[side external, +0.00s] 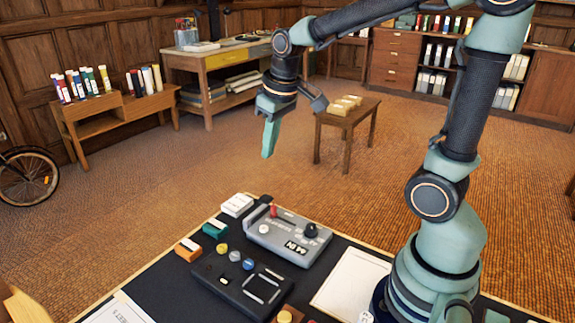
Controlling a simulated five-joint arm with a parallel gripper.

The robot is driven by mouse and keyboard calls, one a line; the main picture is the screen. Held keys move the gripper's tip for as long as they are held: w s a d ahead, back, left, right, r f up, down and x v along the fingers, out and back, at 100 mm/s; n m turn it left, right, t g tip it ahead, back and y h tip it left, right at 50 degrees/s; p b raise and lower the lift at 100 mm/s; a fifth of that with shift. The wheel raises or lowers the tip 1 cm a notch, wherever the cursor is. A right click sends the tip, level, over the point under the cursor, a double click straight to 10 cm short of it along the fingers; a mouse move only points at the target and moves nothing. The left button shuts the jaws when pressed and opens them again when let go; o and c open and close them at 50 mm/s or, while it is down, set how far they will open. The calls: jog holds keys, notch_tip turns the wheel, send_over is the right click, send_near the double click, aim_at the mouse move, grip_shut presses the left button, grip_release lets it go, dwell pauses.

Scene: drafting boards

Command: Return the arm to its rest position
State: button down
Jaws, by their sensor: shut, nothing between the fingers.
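My gripper (270,138) hangs from the bent arm with its fingers pointing down. The fingers are teal and closed together, with nothing between them. It is raised well above the dark board on the table (100,302), in front of the open floor in the picture. No object touches it.
On the board stand a grey control box (286,240) with a red lever and a black knob, a dark panel (240,285), an orange block (188,249), a green block (215,228), a white block (237,205) and a white sheet (350,284). The air around my gripper is clear.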

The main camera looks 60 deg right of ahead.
jog(key=s+a+r+t, duration=0.2)
jog(key=s+a, duration=0.2)
jog(key=s, duration=0.4)
jog(key=shift+r+t, duration=0.3)
jog(key=shift+r, duration=0.05)
dwell(1.2)
